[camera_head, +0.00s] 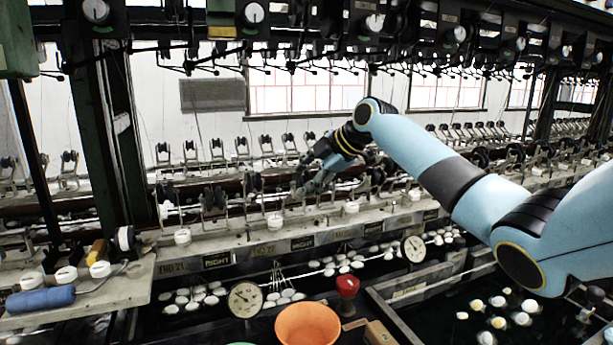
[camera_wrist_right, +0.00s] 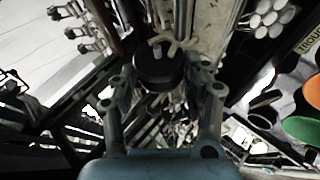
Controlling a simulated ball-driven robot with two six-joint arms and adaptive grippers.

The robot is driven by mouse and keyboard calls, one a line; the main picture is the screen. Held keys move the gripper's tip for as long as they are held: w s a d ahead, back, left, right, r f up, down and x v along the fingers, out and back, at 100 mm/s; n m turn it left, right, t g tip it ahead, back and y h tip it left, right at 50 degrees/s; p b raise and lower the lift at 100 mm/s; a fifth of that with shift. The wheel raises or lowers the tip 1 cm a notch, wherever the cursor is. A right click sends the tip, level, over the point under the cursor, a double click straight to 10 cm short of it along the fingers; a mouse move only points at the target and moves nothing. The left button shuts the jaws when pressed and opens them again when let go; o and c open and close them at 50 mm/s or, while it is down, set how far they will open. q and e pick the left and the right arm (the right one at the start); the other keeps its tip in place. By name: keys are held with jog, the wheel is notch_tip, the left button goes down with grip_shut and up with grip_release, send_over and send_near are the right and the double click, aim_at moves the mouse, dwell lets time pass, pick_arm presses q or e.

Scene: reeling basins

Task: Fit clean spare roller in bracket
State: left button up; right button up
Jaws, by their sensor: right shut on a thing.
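My right gripper (camera_head: 312,182) reaches in from the right to the row of roller brackets above the basin ledge. In the right wrist view its two fingers (camera_wrist_right: 160,88) are closed on a dark round roller (camera_wrist_right: 158,68), seen nearly end-on between the fingertips. A pale metal fork-like part (camera_wrist_right: 174,42) shows just beyond the roller; whether they touch is unclear. In the head view the held roller cannot be made out clearly against the gripper. Neighbouring brackets with dark rollers (camera_head: 256,183) stand to the left. My left gripper is not in view.
The ledge carries white round caps (camera_head: 275,222) and name plates. Dial gauges (camera_head: 245,299), an orange bowl (camera_head: 307,325) and a red knob (camera_head: 347,285) stand in front. Dark machinery hangs overhead.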

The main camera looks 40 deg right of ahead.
jog(key=shift+f, duration=0.5)
dwell(0.3)
jog(key=o, duration=1.2)
jog(key=shift+c, duration=0.2)
jog(key=shift+r, duration=0.1)
jog(key=shift+r+p, duration=3.15)
jog(key=shift+r, duration=0.85)
